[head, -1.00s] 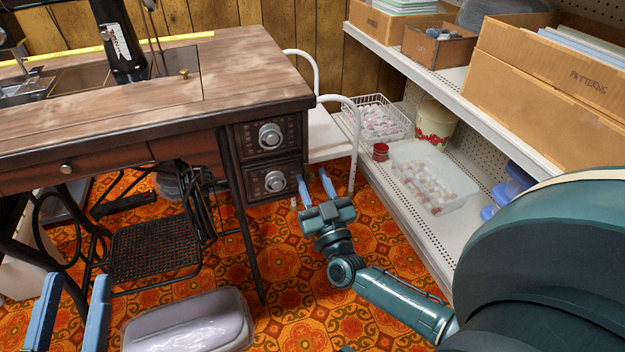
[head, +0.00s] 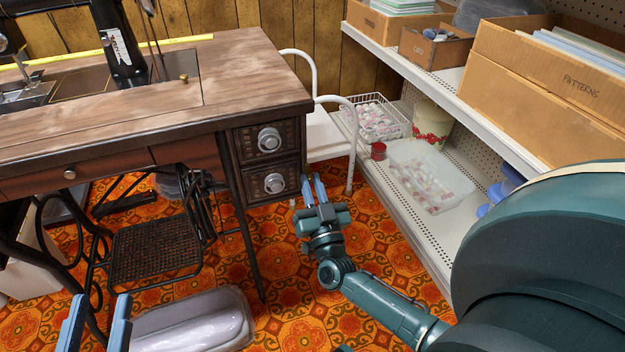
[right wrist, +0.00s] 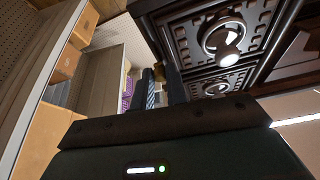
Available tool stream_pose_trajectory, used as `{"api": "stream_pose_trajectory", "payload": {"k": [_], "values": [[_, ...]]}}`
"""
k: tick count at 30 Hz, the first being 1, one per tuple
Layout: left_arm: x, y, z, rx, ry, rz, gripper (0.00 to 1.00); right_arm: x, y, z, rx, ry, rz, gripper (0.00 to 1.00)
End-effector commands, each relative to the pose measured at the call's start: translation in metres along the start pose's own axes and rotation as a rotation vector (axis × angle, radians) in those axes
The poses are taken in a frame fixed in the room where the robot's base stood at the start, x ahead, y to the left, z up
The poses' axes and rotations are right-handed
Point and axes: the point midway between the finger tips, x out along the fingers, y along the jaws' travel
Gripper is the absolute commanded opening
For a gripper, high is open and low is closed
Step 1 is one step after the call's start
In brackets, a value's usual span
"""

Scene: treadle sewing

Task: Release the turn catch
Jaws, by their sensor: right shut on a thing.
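In the right wrist view, a small brass turn catch (right wrist: 159,73) shows between the fingertips of my right gripper (right wrist: 160,80), beside the dark carved drawer stack. In the head view my right gripper (head: 313,180) is at the right side of the lower drawer (head: 273,183), fingers close together; the catch cannot be made out there. It is shut on the catch. My left gripper (head: 97,310) is at the bottom left of the head view, fingers apart with nothing between them.
The sewing table (head: 230,80) stands above the drawers, with a brass knob (head: 184,77) on its top. A white chair (head: 325,135) is behind the drawers. White shelves (head: 425,235) stand at right.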

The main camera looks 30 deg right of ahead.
Motion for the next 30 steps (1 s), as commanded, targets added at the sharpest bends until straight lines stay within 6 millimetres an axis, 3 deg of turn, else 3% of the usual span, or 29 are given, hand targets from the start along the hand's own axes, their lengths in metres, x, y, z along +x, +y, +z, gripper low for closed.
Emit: {"api": "stream_pose_trajectory", "payload": {"k": [12,13,20,30], "values": [[-0.0001,-0.0022,-0.0014,0.018,-0.003,-0.005,0.36,0.0006,-0.0004,0.0003,0.071,0.000,0.028,0.00],[0.0000,-0.0022,-0.0015,0.018,-0.003,-0.006,0.36,0.0006,-0.0004,0.0002,0.071,0.000,0.028,0.15],[-0.0001,-0.0024,-0.0017,0.018,-0.003,-0.006,0.36,0.0005,-0.0004,0.0001,0.070,0.000,0.027,0.34],[-0.0001,-0.0025,-0.0017,0.019,-0.002,-0.006,0.36,0.0000,-0.0004,0.0006,0.069,0.000,0.027,0.36]]}}
